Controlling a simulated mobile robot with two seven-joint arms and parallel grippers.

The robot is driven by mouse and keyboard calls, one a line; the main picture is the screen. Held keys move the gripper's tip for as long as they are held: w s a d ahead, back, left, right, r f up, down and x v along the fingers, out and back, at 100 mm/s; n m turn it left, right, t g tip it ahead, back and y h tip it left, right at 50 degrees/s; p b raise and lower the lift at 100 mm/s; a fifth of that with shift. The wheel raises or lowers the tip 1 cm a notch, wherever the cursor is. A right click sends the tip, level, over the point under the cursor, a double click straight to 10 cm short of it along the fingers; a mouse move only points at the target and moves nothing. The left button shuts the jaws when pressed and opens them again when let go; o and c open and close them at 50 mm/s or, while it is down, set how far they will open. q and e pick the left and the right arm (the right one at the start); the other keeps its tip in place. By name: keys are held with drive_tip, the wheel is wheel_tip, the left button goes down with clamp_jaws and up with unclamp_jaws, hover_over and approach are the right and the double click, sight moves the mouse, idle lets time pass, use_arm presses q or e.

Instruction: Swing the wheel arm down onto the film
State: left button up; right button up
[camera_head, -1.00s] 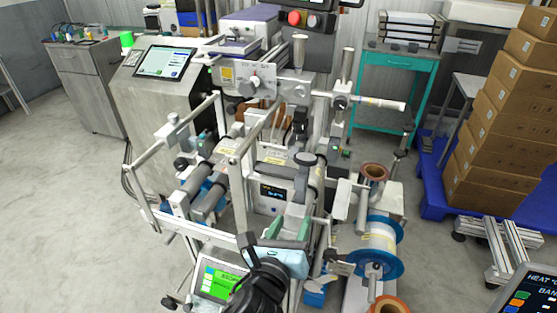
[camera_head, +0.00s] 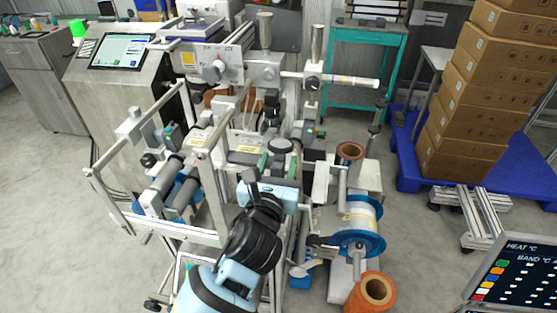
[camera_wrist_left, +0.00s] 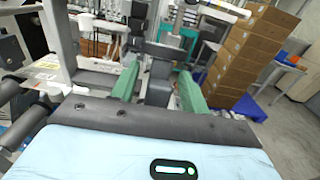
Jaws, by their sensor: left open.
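My left gripper (camera_head: 257,176), light blue with green fingers, reaches in from the bottom centre of the head view. In the left wrist view, its two green fingers (camera_wrist_left: 159,87) are apart and open. A dark disc-topped part (camera_wrist_left: 165,50) on a stem shows beyond and between them; I cannot tell whether they touch it. In the head view a dark round disc (camera_head: 283,146), possibly the arm's wheel, sits just above and right of the fingers. A blue-flanged reel (camera_head: 375,240) carries pale film (camera_head: 358,215) to the right. My right gripper is not visible.
Metal bars (camera_head: 215,165) of the machine frame stand left of my gripper. Orange-brown rolls (camera_head: 376,288) stand on the right. A touchscreen cabinet (camera_head: 90,110) is at the left, and stacked boxes (camera_head: 465,110) stand on a blue pallet. Open floor lies at the lower left.

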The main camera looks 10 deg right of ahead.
use_arm(q)
drive_tip(key=shift+w+d, duration=0.15)
drive_tip(key=shift+w, duration=0.45)
clamp_jaws()
